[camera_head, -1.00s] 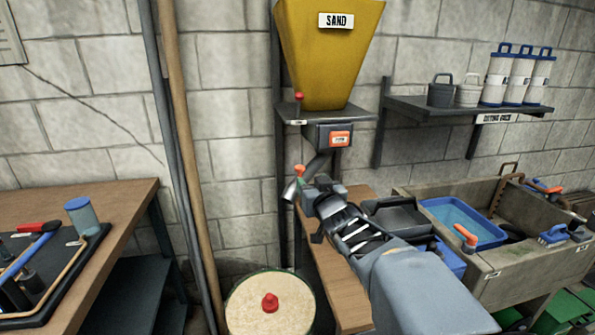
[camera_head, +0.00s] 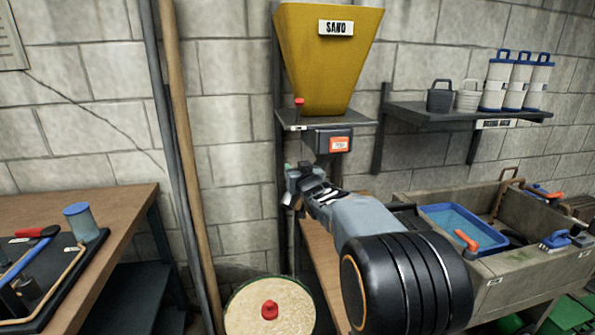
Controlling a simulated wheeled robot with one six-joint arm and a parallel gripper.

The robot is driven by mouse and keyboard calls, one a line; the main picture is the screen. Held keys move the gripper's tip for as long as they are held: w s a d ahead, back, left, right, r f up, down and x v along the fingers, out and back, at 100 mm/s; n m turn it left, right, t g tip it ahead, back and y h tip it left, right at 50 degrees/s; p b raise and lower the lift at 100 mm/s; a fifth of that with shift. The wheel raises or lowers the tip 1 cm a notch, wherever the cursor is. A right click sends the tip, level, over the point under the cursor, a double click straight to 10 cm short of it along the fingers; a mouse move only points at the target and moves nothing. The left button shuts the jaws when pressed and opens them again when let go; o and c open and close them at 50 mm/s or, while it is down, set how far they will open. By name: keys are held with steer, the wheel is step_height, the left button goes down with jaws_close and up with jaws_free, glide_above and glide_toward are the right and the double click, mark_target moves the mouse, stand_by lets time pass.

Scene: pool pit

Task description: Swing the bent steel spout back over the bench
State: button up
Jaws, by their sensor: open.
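The bent steel spout (camera_head: 289,200) hangs below the yellow sand hopper (camera_head: 328,70). Only its lower end shows clearly, at the left, above the gap between the wooden bench (camera_head: 321,258) and the round tub. My gripper (camera_head: 296,176) is open at the spout, over its end in the picture. It hides most of the spout and its orange handle. I cannot tell whether the jaws touch it. My arm comes in from the lower right, over the bench, and covers much of it.
A tub with a sand-coloured top and red knob (camera_head: 269,309) stands left of the bench. A stone sink (camera_head: 520,265) with a blue tray (camera_head: 463,227) is at right. Poles (camera_head: 185,160) lean at the wall. Another workbench (camera_head: 110,215) is at left.

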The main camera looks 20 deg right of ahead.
steer(key=shift+c, duration=0.5)
jaws_close()
steer(key=shift+d, duration=0.1)
